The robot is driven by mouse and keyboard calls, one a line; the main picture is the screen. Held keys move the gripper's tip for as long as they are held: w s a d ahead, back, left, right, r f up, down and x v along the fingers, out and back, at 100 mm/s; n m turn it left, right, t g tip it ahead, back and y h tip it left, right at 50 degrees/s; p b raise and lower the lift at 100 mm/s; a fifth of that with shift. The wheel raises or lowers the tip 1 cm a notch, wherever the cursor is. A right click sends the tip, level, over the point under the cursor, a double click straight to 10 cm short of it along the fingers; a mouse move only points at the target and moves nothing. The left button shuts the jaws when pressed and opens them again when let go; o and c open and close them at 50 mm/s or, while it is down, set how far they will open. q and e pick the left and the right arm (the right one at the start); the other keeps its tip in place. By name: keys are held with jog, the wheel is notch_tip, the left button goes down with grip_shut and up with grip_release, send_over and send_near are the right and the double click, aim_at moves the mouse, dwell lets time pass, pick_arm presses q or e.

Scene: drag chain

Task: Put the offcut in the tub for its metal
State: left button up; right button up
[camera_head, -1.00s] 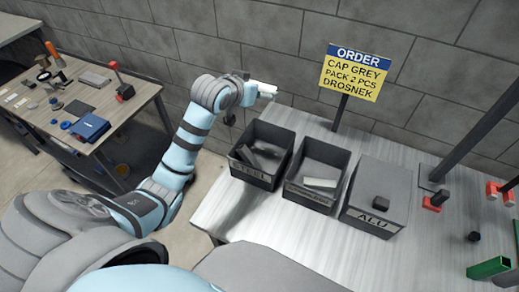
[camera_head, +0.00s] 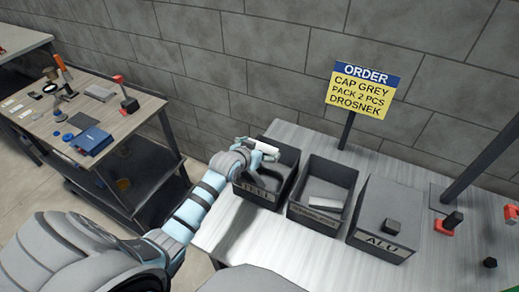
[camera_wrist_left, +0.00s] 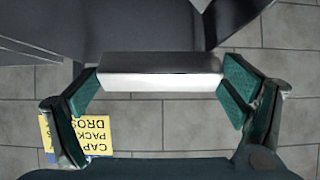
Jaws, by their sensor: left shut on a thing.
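My left gripper (camera_head: 259,150) is shut on a pale metallic offcut (camera_head: 266,147), over the back part of the left tub (camera_head: 266,198). In the left wrist view the offcut (camera_wrist_left: 160,76) lies crosswise between the green finger pads (camera_wrist_left: 160,88). The left tub's label ends in "TEEL", its start hidden by my arm. The middle tub (camera_head: 345,175) is open, holds a pale bar (camera_head: 327,202), and its label is too small to read.
A yellow order sign (camera_head: 360,92) stands behind the tubs against the block wall. Red and black parts (camera_head: 447,223) and a dark post (camera_head: 485,160) are at the right of the bench. A separate table (camera_head: 90,105) with tools and a blue box (camera_head: 92,140) stands at the left.

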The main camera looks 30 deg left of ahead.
pick_arm(q)
jog(key=shift+s+f, duration=0.1)
jog(key=shift+f, duration=0.1)
jog(key=o, duration=1)
jog(key=shift+c, duration=0.2)
jog(key=shift+r, duration=0.4)
jog(key=p+v, duration=0.2)
jog(key=v, duration=1)
